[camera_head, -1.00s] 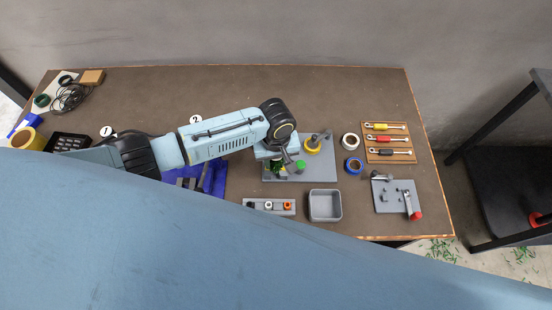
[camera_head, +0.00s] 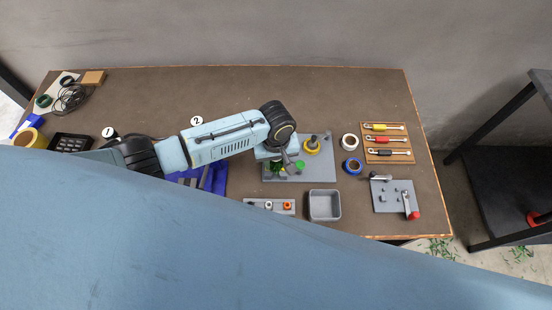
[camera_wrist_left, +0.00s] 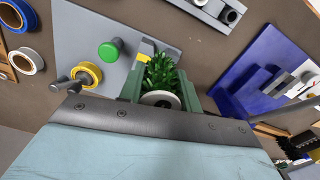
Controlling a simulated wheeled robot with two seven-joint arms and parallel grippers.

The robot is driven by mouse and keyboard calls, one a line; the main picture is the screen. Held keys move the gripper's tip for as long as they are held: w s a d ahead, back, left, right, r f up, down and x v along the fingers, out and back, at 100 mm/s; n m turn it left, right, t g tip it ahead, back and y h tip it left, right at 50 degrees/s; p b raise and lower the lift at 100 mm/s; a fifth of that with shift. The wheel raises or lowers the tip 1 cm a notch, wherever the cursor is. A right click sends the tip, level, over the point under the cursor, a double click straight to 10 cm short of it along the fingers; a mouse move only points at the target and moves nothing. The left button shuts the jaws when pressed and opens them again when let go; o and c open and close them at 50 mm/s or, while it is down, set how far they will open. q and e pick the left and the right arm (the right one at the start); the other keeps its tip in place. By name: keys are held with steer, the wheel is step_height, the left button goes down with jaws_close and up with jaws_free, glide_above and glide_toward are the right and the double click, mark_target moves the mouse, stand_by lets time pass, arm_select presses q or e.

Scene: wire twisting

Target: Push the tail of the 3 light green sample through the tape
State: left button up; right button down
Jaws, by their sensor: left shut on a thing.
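A green bunch of thin strands, the sample (camera_wrist_left: 160,72), sits between the fingers of my left gripper (camera_wrist_left: 160,88) in the left wrist view. The gripper is shut on it, and a white disc with a dark centre (camera_wrist_left: 160,98) shows at its near end. In the head view my left gripper (camera_head: 276,166) is low over the left part of a grey plate (camera_head: 322,172). A small yellow piece, perhaps tape (camera_wrist_left: 143,57), is beside the strands. The sample's tail and its contact with the tape cannot be made out. My right gripper is not in view.
The plate carries a green round knob (camera_head: 299,165) and a yellow roll on a post (camera_head: 312,147). White (camera_head: 350,142) and blue (camera_head: 352,166) rolls lie to the right. A grey bin (camera_head: 324,205) stands in front. A large blue surface hides the table's front.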

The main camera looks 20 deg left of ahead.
arm_select(q)
steer(key=shift+f+b, duration=1.15)
steer(key=shift+f, duration=0.85)
steer(key=shift+r+p, duration=0.1)
steer(key=shift+p, duration=0.3)
steer(key=shift+w+a+b, duration=0.25)
steer(key=shift+w+b, duration=0.2)
steer(key=shift+w, duration=0.4)
steer(key=shift+w+a+b, duration=0.25)
steer(key=shift+w+b, duration=0.2)
steer(key=shift+w, duration=0.35)
steer(key=shift+s, duration=0.15)
steer(key=shift+s+d+p, duration=0.15)
steer(key=shift+s+p, duration=0.15)
steer(key=shift+p, duration=0.25)
steer(key=shift+s+d+p, duration=0.25)
steer(key=shift+s+p, duration=0.45)
steer(key=shift+s, duration=0.1)
steer(key=shift+r+p, duration=0.5)
steer(key=shift+r, duration=2.5)
